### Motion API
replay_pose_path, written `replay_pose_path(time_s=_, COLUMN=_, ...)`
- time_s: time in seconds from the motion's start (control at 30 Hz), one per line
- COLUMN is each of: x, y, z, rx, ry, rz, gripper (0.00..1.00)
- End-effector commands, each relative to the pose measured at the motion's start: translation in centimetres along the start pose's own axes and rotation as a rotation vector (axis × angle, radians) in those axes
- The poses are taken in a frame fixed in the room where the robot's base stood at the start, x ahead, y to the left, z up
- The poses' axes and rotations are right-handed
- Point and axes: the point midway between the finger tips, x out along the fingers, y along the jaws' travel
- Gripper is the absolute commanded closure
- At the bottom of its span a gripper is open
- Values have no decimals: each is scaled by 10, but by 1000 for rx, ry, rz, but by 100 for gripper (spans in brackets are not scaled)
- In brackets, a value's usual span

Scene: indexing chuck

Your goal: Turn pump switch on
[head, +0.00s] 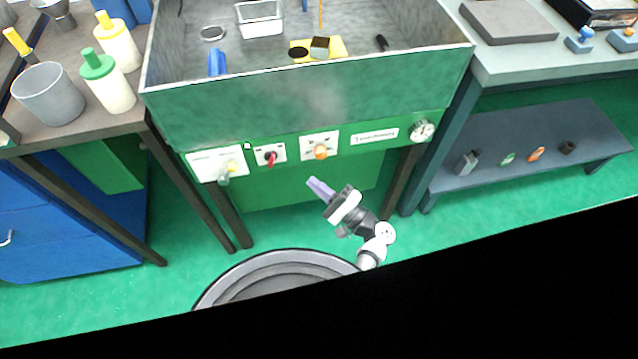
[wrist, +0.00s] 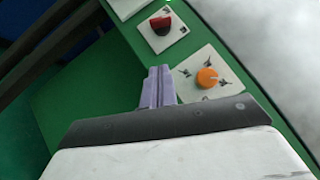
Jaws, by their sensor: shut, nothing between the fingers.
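The green control panel (head: 290,170) on the front of the grey tank carries a red knob (head: 270,158) and an orange knob (head: 320,152), each on a white plate. Small labels are unreadable, so I cannot tell which is the pump switch. In the wrist view the red knob (wrist: 160,25) is at the top and the orange knob (wrist: 207,77), with a pale mark, is right of my fingers. My gripper (head: 318,185) has purple fingers, shut and empty, below the orange knob in the head view. The fingers (wrist: 158,86) appear apart from both knobs.
A white plate with a yellow part (head: 228,166) is left of the red knob. The tank (head: 300,105) stands above. A bottle table (head: 120,118) is left; a grey bench (head: 530,68) is right.

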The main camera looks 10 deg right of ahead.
Motion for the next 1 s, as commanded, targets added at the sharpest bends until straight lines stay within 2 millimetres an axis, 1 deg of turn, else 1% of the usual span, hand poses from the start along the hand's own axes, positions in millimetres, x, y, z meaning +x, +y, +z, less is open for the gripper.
replay_pose_path(time_s=0.03, x=13, y=-3, z=2, rx=0, ry=-3, rz=1, gripper=100)
replay_pose_path(time_s=0.2, x=50, y=-4, z=1, rx=-1, ry=-3, rz=1, gripper=100)
replay_pose_path(time_s=0.3, x=68, y=-3, z=3, rx=2, ry=-2, rz=1, gripper=100)
replay_pose_path(time_s=0.4, x=78, y=-4, z=16, rx=1, ry=-1, rz=0, gripper=100)
replay_pose_path(time_s=0.6, x=90, y=-2, z=27, rx=0, ry=0, rz=0, gripper=100)
replay_pose_path(time_s=1.0, x=91, y=0, z=29, rx=-1, ry=1, rz=0, gripper=100)
